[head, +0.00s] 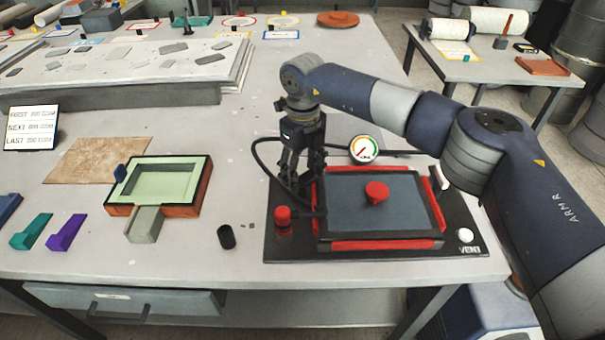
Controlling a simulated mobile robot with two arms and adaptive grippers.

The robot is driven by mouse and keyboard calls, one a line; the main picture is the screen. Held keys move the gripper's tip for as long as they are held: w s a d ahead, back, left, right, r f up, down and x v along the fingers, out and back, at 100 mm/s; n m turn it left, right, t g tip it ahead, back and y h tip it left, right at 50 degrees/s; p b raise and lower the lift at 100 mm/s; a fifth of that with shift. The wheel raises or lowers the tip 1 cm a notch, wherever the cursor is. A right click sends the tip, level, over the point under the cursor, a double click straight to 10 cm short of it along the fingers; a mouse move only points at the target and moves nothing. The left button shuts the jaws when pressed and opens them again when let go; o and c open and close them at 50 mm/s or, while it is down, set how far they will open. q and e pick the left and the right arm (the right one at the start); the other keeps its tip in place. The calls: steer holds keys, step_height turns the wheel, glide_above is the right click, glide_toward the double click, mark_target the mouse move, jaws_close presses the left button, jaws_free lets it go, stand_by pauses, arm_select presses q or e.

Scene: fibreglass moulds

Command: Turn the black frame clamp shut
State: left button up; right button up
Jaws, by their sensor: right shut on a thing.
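The red frame (385,244) lies around a blue-grey panel (405,205) with a red knob (377,192) on it, all on a black base plate (285,250). My right gripper (301,178) points down at the frame's far left corner. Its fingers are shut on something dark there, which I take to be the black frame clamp. The fingers hide most of it, so its turn angle cannot be told. My left gripper is out of view.
A gauge (364,149) stands behind the frame. A red-capped valve (283,216) sits left, a white lever (438,177) right, and a white VENT button (466,236) front right. A black hose loops beside my gripper. A green mould (165,182) and black cylinder (226,236) stand left.

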steer(key=m+b, duration=0.1)
steer(key=m, duration=0.2)
steer(key=shift+s+m, duration=0.1)
steer(key=shift+m, duration=0.2)
steer(key=shift+s+d+m+b, duration=0.1)
steer(key=shift+m+b, duration=0.4)
steer(key=shift+m, duration=1.2)
steer(key=o, duration=1.1)
steer(key=shift+c, duration=0.2)
